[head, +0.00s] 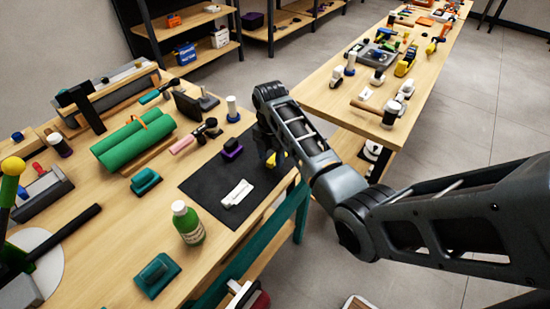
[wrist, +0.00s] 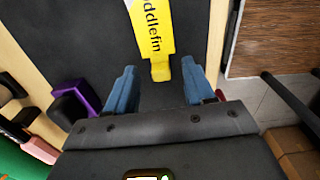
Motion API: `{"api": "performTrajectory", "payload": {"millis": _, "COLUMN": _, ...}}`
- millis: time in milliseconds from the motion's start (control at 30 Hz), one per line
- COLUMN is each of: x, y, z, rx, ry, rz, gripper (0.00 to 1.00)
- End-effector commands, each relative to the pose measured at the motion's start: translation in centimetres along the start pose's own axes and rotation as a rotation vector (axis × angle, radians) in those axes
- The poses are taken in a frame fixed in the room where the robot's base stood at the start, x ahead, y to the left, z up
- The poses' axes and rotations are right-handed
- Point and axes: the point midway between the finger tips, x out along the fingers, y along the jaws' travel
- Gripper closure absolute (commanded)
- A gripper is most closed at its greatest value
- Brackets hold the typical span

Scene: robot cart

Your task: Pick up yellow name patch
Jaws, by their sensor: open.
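In the head view the fingers are hidden behind my arm.
The dark mat (head: 205,184) also carries a white object (head: 236,193) and a purple-black block (head: 232,148). A green bottle (head: 187,222) stands in front. Green rolls (head: 130,145) and tools crowd the left. The bench's right edge is close to the patch.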

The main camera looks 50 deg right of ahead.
Motion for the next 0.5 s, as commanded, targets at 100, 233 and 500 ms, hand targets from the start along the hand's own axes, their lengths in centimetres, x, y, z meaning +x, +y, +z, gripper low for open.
{"api": "performTrajectory", "payload": {"millis": 100, "x": 0.95, "y": -0.04, "z": -0.02, "rx": 0.000, "ry": 0.000, "rz": -0.001, "gripper": 0.47}}
{"api": "performTrajectory", "payload": {"millis": 233, "x": 1.13, "y": -0.02, "z": -0.01, "rx": 0.000, "ry": 0.000, "rz": 0.001, "gripper": 0.47}}
{"api": "performTrajectory", "payload": {"millis": 500, "x": 1.12, "y": -0.03, "z": -0.02, "rx": 0.000, "ry": 0.000, "rz": 0.001, "gripper": 0.61}}
